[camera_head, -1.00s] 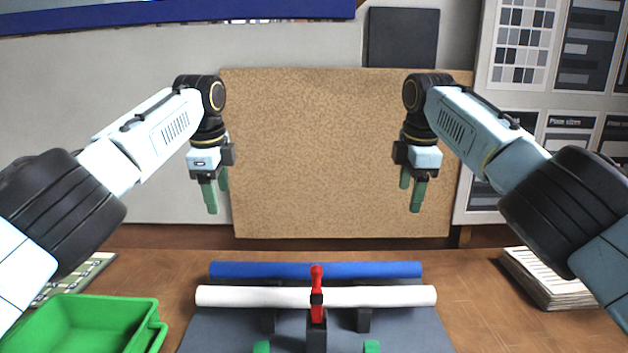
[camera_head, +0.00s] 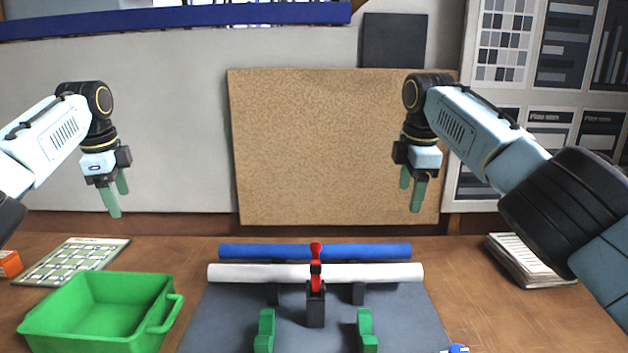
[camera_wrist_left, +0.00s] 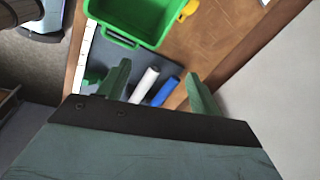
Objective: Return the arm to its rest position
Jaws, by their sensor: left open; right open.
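My left gripper (camera_head: 117,198) is open and empty, raised above the left side of the table in the head view. Its green fingers also show spread apart in the left wrist view (camera_wrist_left: 160,90). My right gripper (camera_head: 411,190) is open and empty, raised in front of the cork board, with its fingers pointing down. Neither gripper touches anything.
A green bin (camera_head: 100,318) stands on the table at the left. A grey mat (camera_head: 230,310) bears a white roll (camera_head: 250,273), a blue roll (camera_head: 270,250) and a red-handled clamp (camera_head: 316,268). A paper stack (camera_head: 530,262) lies right. A cork board (camera_head: 330,150) stands behind.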

